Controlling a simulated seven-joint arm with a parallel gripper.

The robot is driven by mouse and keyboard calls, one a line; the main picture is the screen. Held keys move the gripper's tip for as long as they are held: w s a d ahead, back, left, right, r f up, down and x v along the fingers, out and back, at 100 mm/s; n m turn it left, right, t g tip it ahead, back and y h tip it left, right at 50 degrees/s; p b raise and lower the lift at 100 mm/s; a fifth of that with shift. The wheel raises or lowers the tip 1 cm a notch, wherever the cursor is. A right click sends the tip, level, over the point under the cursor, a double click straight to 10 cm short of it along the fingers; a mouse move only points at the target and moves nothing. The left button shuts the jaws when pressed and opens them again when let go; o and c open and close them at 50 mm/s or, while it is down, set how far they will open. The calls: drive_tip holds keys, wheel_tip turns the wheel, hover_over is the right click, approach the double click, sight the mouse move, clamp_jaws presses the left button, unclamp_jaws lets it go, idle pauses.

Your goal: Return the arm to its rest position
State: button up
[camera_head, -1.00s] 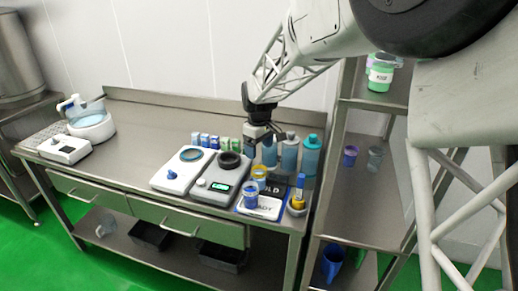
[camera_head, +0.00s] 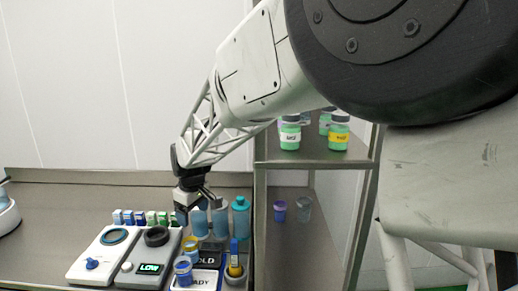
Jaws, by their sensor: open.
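My gripper (camera_head: 192,212) hangs at the end of my arm, above the back part of the steel bench (camera_head: 45,215). It is open and I see nothing between its fingers. It is in front of the blue bottles (camera_head: 241,217) in the picture and partly hides the left one. My arm reaches in from the upper right and covers much of the upper picture.
Small cartons (camera_head: 139,217), cups (camera_head: 183,270) and a yellow-and-blue item (camera_head: 234,262) are near.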

drive_tip(key=s+d+r+m+t+y, duration=0.1)
drive_tip(key=s+d+r+m+t, duration=0.1)
drive_tip(key=s+d+r, duration=0.55)
drive_tip(key=s+d+r+m+t+y, duration=0.2)
drive_tip(key=s+d+r+m, duration=0.15)
drive_tip(key=s+d, duration=0.55)
drive_tip(key=s+d+f+m+g+h, duration=0.1)
drive_tip(key=s+d+f+m+h, duration=0.1)
drive_tip(key=s+d, duration=0.7)
drive_tip(key=s+d+f+m+g+h, duration=0.1)
drive_tip(key=s+d+f+m, duration=0.3)
drive_tip(key=s+d, duration=0.4)
drive_tip(key=d+m+h, duration=0.1)
drive_tip(key=d, duration=0.4)
drive_tip(key=shift+s, duration=0.35)
